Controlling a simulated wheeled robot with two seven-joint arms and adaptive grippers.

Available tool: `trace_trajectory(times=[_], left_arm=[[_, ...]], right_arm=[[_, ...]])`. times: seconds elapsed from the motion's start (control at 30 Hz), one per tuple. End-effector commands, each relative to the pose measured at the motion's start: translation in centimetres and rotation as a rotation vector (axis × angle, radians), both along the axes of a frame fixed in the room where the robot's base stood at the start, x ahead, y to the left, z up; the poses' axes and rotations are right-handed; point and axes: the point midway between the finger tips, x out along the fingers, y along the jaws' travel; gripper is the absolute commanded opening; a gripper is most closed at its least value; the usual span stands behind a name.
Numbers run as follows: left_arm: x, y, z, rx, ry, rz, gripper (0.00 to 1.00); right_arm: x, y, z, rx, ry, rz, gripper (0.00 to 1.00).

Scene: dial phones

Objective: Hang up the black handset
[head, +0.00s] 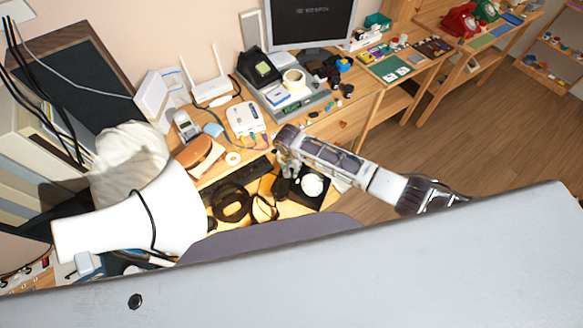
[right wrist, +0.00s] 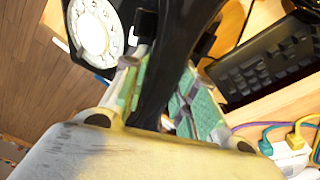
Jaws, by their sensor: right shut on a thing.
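The black dial phone (head: 312,201) with a white dial sits on the desk in the head view, just right of and below my right gripper (head: 284,160). In the right wrist view its white dial (right wrist: 92,32) is at the upper left. My right gripper (right wrist: 165,95) is shut on the black handset (right wrist: 170,50), which runs between the green-padded fingers. The handset is above the desk beside the phone; its far end is cut off at the wrist view's top edge. In the head view the gripper and arm hide most of it. My left gripper is not in view.
A black keyboard (head: 252,173) lies left of the phone, with black headphones (head: 231,203) in front. A white box with coloured cables (head: 245,119) stands behind. Bare wooden floor (head: 470,150) lies to the right.

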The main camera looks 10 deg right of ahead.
Motion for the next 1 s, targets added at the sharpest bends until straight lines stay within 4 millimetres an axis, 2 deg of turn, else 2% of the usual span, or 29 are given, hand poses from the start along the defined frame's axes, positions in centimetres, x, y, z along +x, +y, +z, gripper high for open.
trace_trajectory(times=[0.43, 0.47, 0.63, 1.0], left_arm=[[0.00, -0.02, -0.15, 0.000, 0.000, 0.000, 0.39], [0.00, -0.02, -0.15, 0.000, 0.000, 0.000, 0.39], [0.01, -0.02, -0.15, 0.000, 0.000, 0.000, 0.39], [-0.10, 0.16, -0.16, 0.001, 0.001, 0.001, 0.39]], right_arm=[[-0.01, 0.03, -0.37, 0.000, 0.000, 0.000, 0.00], [-0.01, 0.03, -0.37, 0.000, 0.000, 0.000, 0.29], [-0.01, 0.02, -0.36, 0.000, 0.000, 0.000, 0.51], [-0.07, -0.02, -0.40, 0.000, 0.001, 0.000, 0.53]])
